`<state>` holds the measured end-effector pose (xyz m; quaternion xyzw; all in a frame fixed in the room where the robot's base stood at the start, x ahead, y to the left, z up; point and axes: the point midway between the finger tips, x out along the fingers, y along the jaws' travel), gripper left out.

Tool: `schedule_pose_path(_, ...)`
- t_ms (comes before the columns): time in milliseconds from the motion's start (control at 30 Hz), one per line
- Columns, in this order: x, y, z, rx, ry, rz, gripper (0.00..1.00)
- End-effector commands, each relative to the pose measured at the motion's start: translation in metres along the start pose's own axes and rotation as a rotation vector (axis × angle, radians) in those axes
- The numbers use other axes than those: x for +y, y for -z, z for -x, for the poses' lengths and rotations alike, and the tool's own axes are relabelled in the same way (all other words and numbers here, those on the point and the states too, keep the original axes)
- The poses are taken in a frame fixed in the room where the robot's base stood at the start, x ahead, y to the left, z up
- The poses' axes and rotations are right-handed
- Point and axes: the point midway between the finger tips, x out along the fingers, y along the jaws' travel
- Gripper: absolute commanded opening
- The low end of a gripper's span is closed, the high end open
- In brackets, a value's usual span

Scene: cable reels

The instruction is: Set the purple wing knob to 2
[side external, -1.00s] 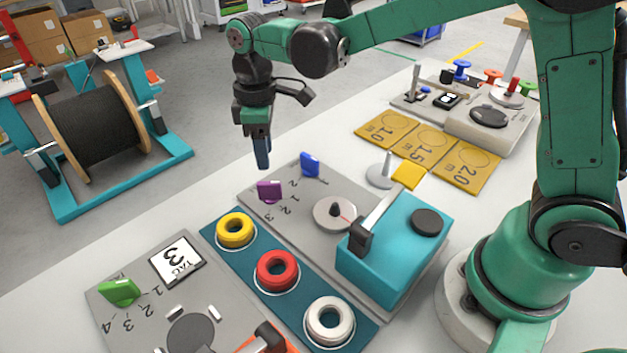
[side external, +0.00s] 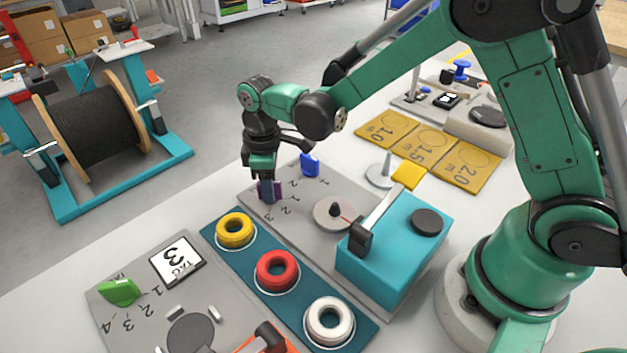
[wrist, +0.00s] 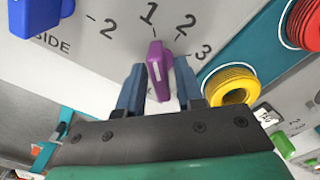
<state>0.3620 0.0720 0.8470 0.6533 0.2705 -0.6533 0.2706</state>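The purple wing knob (wrist: 158,62) sits on a grey panel (wrist: 85,55) with the numerals 1, 2 and 3 around it. In the wrist view its far end points roughly toward the 1, and it bears a white mark. My gripper (wrist: 160,72) is lowered over the knob, one blue finger on each side. Narrow gaps seem to show between fingers and knob; I cannot tell whether either finger touches it. In the side view my gripper (side external: 269,190) mostly hides the purple knob (side external: 278,189).
A blue knob (side external: 310,164) stands close by on the same panel. Yellow (side external: 235,230), red (side external: 277,270) and white (side external: 329,320) rings lie on a teal strip in front. A teal box (side external: 390,250) with a lever stands to the right.

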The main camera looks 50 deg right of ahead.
Motion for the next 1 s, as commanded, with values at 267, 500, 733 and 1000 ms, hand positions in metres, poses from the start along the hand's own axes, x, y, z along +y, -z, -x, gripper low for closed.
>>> schedule_pose_path(267,0.0,0.0,0.0002,0.0,0.0,-0.013,0.0)
schedule_pose_path(500,0.0001,0.0,0.0003,0.0,0.0,-0.383,0.0)
schedule_pose_path(733,0.0001,0.0001,0.0004,0.0,0.0,-0.737,0.0)
schedule_pose_path(1000,0.0002,0.0001,0.0005,0.0,0.0,-0.789,0.0)
